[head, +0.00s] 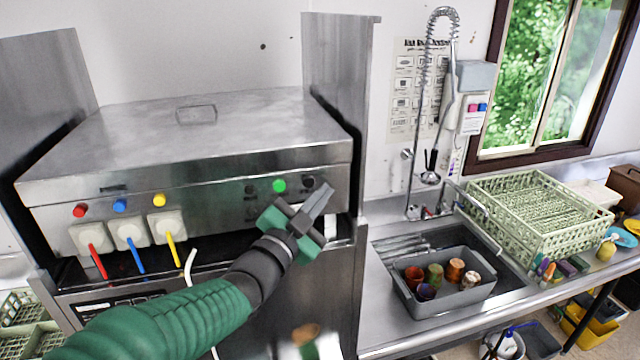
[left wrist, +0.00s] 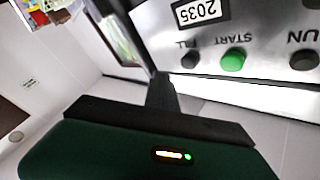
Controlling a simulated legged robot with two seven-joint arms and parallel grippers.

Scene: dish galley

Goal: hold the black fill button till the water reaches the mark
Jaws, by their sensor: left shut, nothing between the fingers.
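The black fill button (head: 309,182) is the rightmost button on the steel machine's front panel, right of the green start button (head: 279,186). In the left wrist view, upside down, the fill button (left wrist: 190,58) is beside the green start button (left wrist: 233,60). My left gripper (head: 325,192) is shut and empty, its fingertips near the panel just right of the fill button. In the left wrist view the fingers (left wrist: 160,95) end left of that button; I cannot tell whether they touch the panel. No water or level mark shows. My right gripper is not in view.
A small display (left wrist: 197,12) stands by the fill label. To the right are a sink with a grey tub (head: 455,298) of cups and a green dish rack (head: 535,210).

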